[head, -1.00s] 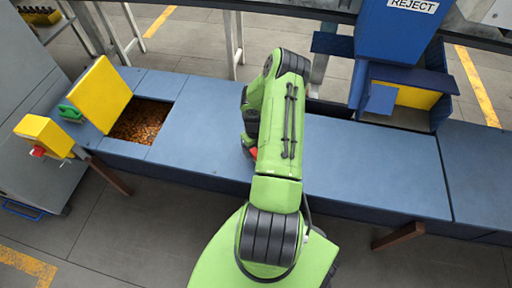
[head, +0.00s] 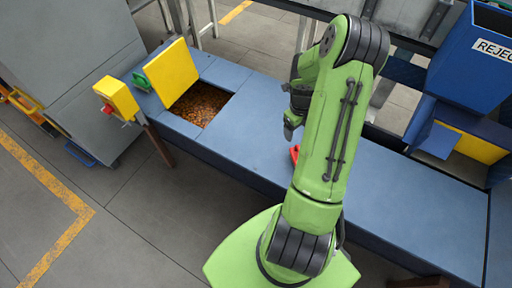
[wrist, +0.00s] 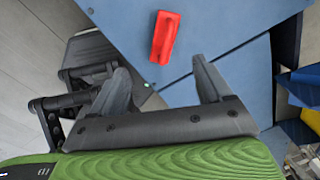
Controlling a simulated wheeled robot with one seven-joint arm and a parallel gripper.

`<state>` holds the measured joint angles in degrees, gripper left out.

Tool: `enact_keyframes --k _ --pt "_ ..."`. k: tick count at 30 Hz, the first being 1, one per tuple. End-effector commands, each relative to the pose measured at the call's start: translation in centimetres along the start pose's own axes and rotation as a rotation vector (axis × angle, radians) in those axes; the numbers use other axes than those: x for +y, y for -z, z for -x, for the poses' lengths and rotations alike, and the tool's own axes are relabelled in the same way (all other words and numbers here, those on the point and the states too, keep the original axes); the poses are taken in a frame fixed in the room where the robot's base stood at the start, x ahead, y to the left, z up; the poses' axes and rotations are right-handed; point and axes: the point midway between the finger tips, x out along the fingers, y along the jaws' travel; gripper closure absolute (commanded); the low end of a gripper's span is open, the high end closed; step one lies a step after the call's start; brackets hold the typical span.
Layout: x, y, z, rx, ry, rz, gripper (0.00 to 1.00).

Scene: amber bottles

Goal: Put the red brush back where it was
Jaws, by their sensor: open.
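The red brush (wrist: 164,38) lies on the blue bench top, near its edge, just beyond my fingertips in the wrist view. In the head view only a small red part of it (head: 294,154) shows beside my arm, which hides the rest. My gripper (wrist: 161,72) is open and empty, its two fingers spread apart. In the head view my gripper (head: 289,130) hangs above the bench close to the brush, partly hidden by my arm. The fingers do not appear to touch the brush.
The blue bench (head: 255,120) is clear around the brush. At left is an opening with amber pieces (head: 203,103), beside a raised yellow panel (head: 183,75), a green item (head: 141,82) and a yellow box (head: 117,97). A blue reject bin (head: 470,60) stands at right.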

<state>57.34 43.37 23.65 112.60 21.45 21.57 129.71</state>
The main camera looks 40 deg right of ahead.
Motion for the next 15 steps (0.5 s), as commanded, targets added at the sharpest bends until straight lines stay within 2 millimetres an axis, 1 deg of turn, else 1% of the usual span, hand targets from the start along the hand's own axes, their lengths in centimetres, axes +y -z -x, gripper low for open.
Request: enact_keyframes --k 1,2,3,4,5,6,7,8,9,11,12,14,15 --pt "1.2 -1.4 3.6 -0.017 0.043 0.198 0.22" --pt "2.1 -1.9 5.6 -0.022 0.063 0.33 0.22" --pt "3.5 -2.4 8.2 -0.027 0.09 0.507 0.22" --pt "4.7 -2.6 10.1 -0.031 0.112 0.641 0.22" --pt "5.9 -2.8 12.0 -0.035 0.134 0.777 0.22" --pt "7.6 -2.8 14.5 -0.04 0.165 0.96 0.22" --pt "9.1 -2.6 16.3 -0.045 0.189 1.101 0.22" --pt "10.5 -2.3 18.0 -0.048 0.214 1.24 0.22" --pt "12.4 -1.6 20.2 -0.054 0.25 1.427 0.22" --pt "15.3 -0.2 23.0 -0.064 0.309 1.704 0.22" --pt "17.2 0.9 24.6 -0.072 0.352 1.89 0.22" --pt "19.8 3.0 26.5 -0.086 0.425 2.163 0.22" --pt "21.4 4.5 27.5 -0.096 0.478 2.337 0.22"
